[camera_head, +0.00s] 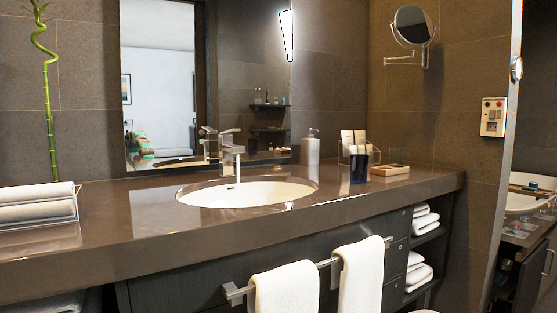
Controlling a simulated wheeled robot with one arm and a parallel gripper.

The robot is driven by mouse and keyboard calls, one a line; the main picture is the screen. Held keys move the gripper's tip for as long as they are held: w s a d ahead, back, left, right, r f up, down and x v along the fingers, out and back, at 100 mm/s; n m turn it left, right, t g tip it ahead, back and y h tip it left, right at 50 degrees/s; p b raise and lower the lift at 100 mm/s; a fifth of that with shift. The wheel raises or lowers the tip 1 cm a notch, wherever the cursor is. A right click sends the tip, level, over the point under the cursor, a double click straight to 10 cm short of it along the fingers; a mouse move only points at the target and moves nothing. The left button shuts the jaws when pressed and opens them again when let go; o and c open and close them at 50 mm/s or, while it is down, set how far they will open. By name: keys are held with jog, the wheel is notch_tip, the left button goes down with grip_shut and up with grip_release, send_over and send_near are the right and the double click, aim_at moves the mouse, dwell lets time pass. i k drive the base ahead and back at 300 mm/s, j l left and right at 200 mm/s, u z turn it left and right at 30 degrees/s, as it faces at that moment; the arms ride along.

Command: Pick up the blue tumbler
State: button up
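The blue tumbler (359,168) is a dark blue cup standing upright on the brown vanity counter (120,205). It stands right of the sink, in front of a clear holder with cards (353,141) and just left of a small wooden tray (389,171). My gripper is not in this view.
The sink (246,192) with a square faucet (229,155) is set in the counter. A soap dispenser (310,147) stands behind it. White towels (285,291) hang on a rail along the counter front. A greenish glass (397,156) stands by the wooden tray. Rolled towels (37,203) lie at left.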

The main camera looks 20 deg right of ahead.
aim_at(359, 162)
jog(key=i+l+z, duration=0.7)
jog(key=u, duration=0.1)
jog(key=j+z, duration=0.1)
